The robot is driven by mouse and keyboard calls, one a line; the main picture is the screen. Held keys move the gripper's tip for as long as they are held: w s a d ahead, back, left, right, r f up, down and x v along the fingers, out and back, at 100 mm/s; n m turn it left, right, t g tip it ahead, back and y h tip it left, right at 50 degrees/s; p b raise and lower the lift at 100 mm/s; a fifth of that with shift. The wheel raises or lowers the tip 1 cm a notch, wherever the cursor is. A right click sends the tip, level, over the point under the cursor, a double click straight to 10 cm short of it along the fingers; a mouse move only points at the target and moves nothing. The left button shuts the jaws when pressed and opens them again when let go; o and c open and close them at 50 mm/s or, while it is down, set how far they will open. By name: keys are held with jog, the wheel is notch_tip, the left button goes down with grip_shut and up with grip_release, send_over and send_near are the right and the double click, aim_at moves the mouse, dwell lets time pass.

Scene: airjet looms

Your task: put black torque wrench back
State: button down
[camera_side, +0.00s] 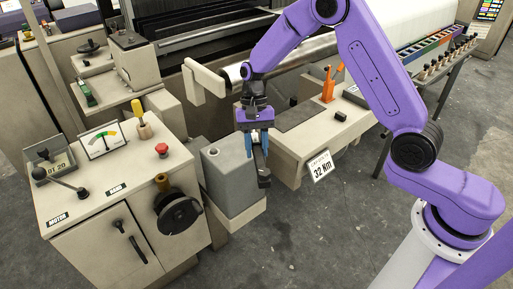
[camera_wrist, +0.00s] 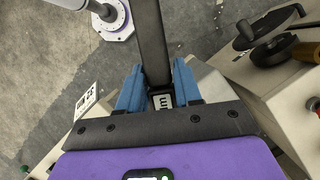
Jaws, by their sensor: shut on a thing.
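My gripper (camera_side: 258,140), with blue fingers, is shut on the black torque wrench (camera_side: 262,168). In the side view the wrench hangs below the fingers, in front of the pale shelf and just right of a grey box. In the wrist view the wrench (camera_wrist: 151,42) runs from between the fingers (camera_wrist: 158,90) up to the top edge, with a small white-marked label near the grip. My fingers and palm hide part of it. A dark flat pad (camera_side: 292,116) lies on the pale shelf (camera_side: 345,129), right of my gripper.
A sign reading 32 Nm (camera_side: 320,166) hangs on the shelf front. An orange tool (camera_side: 328,86) stands on the shelf. The grey box (camera_side: 231,180) is close left of the wrench. A control cabinet (camera_side: 85,195) with a black handwheel (camera_side: 178,212) stands left. Floor in front is clear.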

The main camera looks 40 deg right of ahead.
jog(key=d+r+n+t+h, duration=0.1)
jog(key=d+n+h, duration=0.2)
jog(key=d+n, duration=0.9)
jog(key=w+d+r+n+t+h, duration=0.1)
jog(key=d+n+t+h, duration=0.1)
jog(key=d+n, duration=1)
jog(key=d+h, duration=0.1)
jog(key=d, duration=0.5)
jog(key=shift+d+r+t+h, duration=0.15)
jog(key=shift+r+t+h, duration=0.1)
jog(key=shift+t+h, duration=0.05)
jog(key=shift+f, duration=3.45)
jog(key=shift+f, duration=1.1)
